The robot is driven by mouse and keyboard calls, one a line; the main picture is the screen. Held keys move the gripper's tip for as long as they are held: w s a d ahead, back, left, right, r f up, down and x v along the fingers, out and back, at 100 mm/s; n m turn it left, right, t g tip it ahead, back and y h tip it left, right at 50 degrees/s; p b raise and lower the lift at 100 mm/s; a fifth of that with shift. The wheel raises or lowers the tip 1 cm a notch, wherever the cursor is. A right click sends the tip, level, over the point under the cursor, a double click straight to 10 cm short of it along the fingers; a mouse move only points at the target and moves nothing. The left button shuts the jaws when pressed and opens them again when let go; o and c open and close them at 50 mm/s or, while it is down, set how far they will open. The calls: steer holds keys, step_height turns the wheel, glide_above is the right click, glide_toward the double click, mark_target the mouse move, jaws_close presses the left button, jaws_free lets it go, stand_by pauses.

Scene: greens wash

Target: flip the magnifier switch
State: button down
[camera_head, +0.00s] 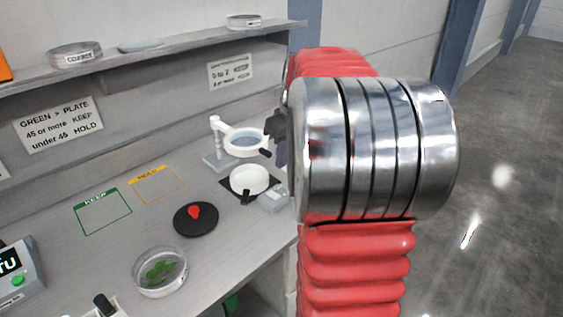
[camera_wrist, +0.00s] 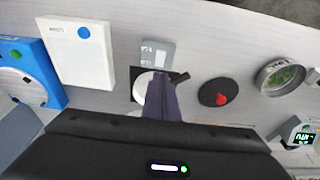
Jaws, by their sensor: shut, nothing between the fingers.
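The magnifier (camera_head: 243,139) stands at the back of the bench in the head view, with a white arm, a round lens ring and a short dark grip. Below it a white round dish (camera_head: 250,179) with a black handle sits on a black mat. A small grey box (camera_head: 272,200), perhaps the switch, lies right of the dish; it also shows in the wrist view (camera_wrist: 157,52). My gripper (camera_head: 281,154) is beside the magnifier, partly hidden by my arm. In the wrist view its dark purple fingers (camera_wrist: 162,84) are shut and empty, overlapping the dish. I cannot tell whether they touch anything.
A black disc (camera_head: 196,221) with a red pointer and a clear dish (camera_head: 160,271) of green leaves are nearer on the bench. A white box (camera_wrist: 78,52) and a blue device (camera_wrist: 30,75) stand left in the wrist view. A shelf (camera_head: 160,57) runs above.

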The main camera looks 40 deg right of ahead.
mark_target(278, 196)
steer(key=x, duration=0.7)
steer(key=s+x, duration=0.1)
steer(key=x, duration=0.3)
steer(key=shift+s+f, duration=0.1)
steer(key=shift+f, duration=0.5)
steer(key=shift+s+f, duration=0.2)
steer(key=shift+f, duration=0.1)
steer(key=shift+w, duration=0.1)
steer(key=shift+w+r, duration=0.4)
steer(key=shift+w, duration=0.2)
steer(key=shift+r, duration=0.1)
